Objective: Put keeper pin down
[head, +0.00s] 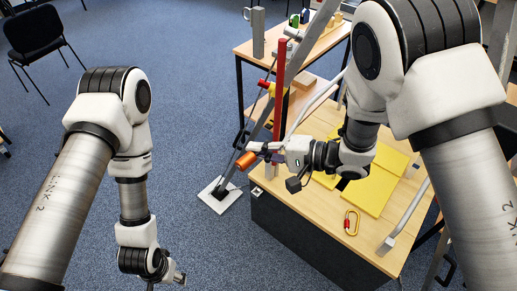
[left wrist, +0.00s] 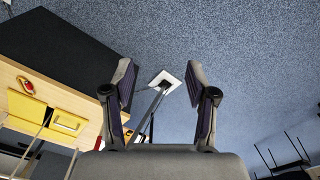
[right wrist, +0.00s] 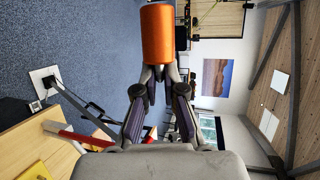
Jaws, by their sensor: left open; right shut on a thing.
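The keeper pin appears to be the orange cylinder (head: 247,160) at the tip of my right gripper (head: 264,152). In the right wrist view, the orange cylinder (right wrist: 158,32) sits at the fingertips of my right gripper (right wrist: 163,72), which is shut on it. The rest of the pin cannot be made out. The gripper holds it in the air near the red post, by the left edge of the near wooden table (head: 323,215). My left gripper (head: 178,279) is low at the bottom of the head view. Its spread fingers (left wrist: 160,80) show open and empty in the left wrist view.
Yellow panels (head: 372,190) and a carabiner (head: 351,222) lie on the near table. The red post (head: 280,85) and a slanted grey pole (head: 264,118) on a white base plate (head: 219,195) stand close to my right gripper. Blue carpet at left is mostly clear.

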